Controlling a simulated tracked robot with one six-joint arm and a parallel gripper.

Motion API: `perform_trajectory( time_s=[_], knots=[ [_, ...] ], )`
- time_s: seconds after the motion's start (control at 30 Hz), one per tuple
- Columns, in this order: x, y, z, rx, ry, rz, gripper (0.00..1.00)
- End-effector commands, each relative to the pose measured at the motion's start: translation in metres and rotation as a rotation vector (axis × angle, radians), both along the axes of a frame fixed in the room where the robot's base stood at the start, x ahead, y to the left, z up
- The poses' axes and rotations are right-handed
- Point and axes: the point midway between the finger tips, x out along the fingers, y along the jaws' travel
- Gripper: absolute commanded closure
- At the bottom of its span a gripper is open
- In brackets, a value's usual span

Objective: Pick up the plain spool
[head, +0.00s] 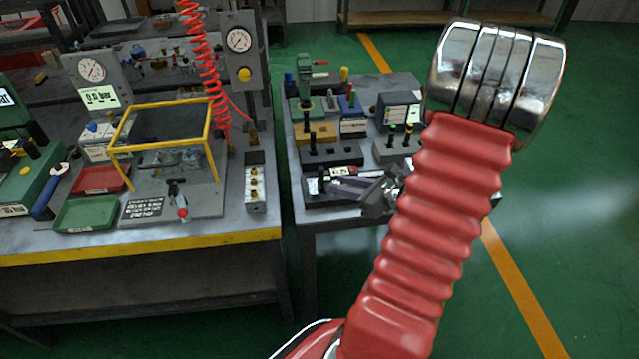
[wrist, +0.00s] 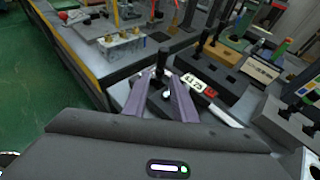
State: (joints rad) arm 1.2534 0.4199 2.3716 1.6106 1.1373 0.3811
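A plain black spool (wrist: 160,63) stands upright in the near dark block (wrist: 125,92) in the wrist view, and it also shows in the head view (head: 321,177). My gripper (wrist: 159,80) is open, with its two purple fingers apart on either side of the line to the spool. The spool's head shows just beyond and between the fingertips. I cannot tell whether either finger touches it. In the head view my gripper (head: 345,186) is low over the near edge of the small table, right of the spool. The spool's lower end is hidden.
A white readout with a red part (wrist: 198,84) lies close to the right finger. Another dark block (head: 332,154) with black pegs stands behind, and a grey block (head: 396,149) holds pegs with coloured tops. The workbench (head: 150,245) is left, across a gap.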

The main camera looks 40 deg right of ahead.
Motion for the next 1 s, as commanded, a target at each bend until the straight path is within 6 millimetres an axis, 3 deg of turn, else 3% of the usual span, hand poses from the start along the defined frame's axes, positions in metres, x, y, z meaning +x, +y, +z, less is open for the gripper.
perform_trajectory(
  time_s=[0.23, 0.73, 1.0],
  knots=[
    [0.026, 0.004, -0.011, 0.000, 0.000, 0.002, 0.75],
    [0.033, 0.004, -0.014, -0.001, 0.001, 0.001, 0.75],
    [0.061, 0.008, -0.027, -0.001, 0.002, 0.004, 0.75]
  ],
)
